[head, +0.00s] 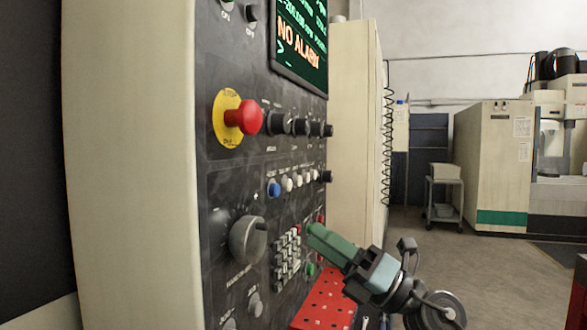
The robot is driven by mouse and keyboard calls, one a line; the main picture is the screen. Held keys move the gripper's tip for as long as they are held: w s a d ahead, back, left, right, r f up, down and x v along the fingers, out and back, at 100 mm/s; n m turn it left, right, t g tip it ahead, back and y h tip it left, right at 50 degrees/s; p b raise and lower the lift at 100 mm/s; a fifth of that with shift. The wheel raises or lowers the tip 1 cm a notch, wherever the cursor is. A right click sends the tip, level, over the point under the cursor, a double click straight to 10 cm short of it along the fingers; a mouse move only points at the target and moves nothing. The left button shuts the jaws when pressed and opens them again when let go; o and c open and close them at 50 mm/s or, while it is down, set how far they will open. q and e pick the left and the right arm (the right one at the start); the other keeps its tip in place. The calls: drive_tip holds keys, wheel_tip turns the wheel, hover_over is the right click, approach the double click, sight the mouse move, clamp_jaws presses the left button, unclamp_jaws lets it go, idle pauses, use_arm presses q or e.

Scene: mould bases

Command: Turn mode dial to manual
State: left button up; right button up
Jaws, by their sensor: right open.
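A dark control panel (231,180) fills the left half of the head view, seen at a steep angle. A row of black dials (280,123) sits right of the red emergency stop, and a large grey knob (248,240) sits lower down. Their labels are too small to read, so I cannot tell which is the mode dial or its setting. My right gripper (314,236) is open, its green fingers pointing up and left toward the panel, right of the keypad. It holds nothing that I can see. My left gripper is out of view.
The red emergency stop button (245,117) sticks out from its yellow plate. Small coloured buttons (287,183) and a keypad (286,256) are near the gripper. A screen (299,43) above reads NO ALARM. A red perforated surface (322,303) lies below. Open floor (475,270) is at right.

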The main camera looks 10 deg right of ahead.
sight(287, 127)
wheel_tip(287, 127, up, 15)
drive_tip(key=s+d+n+g+h+b, duration=0.1)
drive_tip(key=s+d+n, duration=0.1)
drive_tip(key=n, duration=0.6)
drive_tip(key=x, duration=0.3)
drive_tip(key=p+x, duration=0.1)
drive_tip(key=x, duration=0.3)
drive_tip(key=shift+s+a+f, duration=0.15)
drive_tip(key=shift+s+a, duration=0.05)
drive_tip(key=shift+s, duration=0.05)
drive_tip(key=shift+w+a, duration=0.35)
drive_tip(key=shift+a, duration=0.1)
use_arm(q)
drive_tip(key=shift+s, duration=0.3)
use_arm(e)
drive_tip(key=c, duration=1)
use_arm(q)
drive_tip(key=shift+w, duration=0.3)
use_arm(e)
drive_tip(key=shift+n, duration=0.3)
